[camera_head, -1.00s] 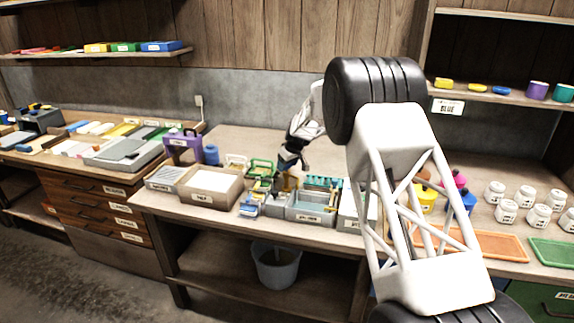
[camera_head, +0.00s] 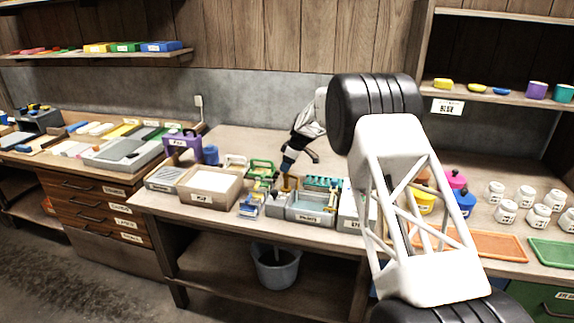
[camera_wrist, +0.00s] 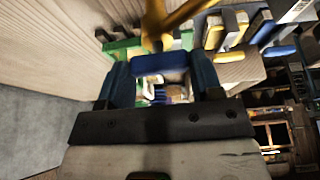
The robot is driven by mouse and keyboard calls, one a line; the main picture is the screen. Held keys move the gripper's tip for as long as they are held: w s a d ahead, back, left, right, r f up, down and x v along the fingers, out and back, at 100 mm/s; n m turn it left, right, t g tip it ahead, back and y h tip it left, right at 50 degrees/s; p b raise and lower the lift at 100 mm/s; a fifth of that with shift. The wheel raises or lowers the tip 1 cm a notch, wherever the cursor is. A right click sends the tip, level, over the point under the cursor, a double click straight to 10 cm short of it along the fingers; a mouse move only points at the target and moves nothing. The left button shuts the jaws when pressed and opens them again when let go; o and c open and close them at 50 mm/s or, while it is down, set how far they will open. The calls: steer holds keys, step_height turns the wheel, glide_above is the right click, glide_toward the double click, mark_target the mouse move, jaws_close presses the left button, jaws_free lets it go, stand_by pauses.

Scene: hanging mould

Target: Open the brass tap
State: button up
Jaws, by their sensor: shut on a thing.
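The brass tap (camera_head: 287,184) stands at the back left of the grey sink basin on the middle bench. In the wrist view its yellow brass body (camera_wrist: 166,22) shows just beyond my fingers. A blue bar (camera_wrist: 160,63), which looks like the tap's handle, lies across between my two fingers. My gripper (camera_wrist: 161,80) is shut on this blue bar. In the head view my gripper (camera_head: 288,168) is small and sits right above the tap. The exact contact of the fingers and the turn of the handle are hard to make out.
The grey sink basin (camera_head: 311,208) is beside the tap. A box of white material (camera_head: 211,199) and green-framed items (camera_head: 262,169) stand to the left. A teal rack (camera_head: 324,183) is close on the right. A bucket (camera_head: 278,268) stands below the bench.

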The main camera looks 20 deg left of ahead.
stand_by(0.3)
steer(key=o, duration=0.9)
steer(key=shift+v, duration=3.9)
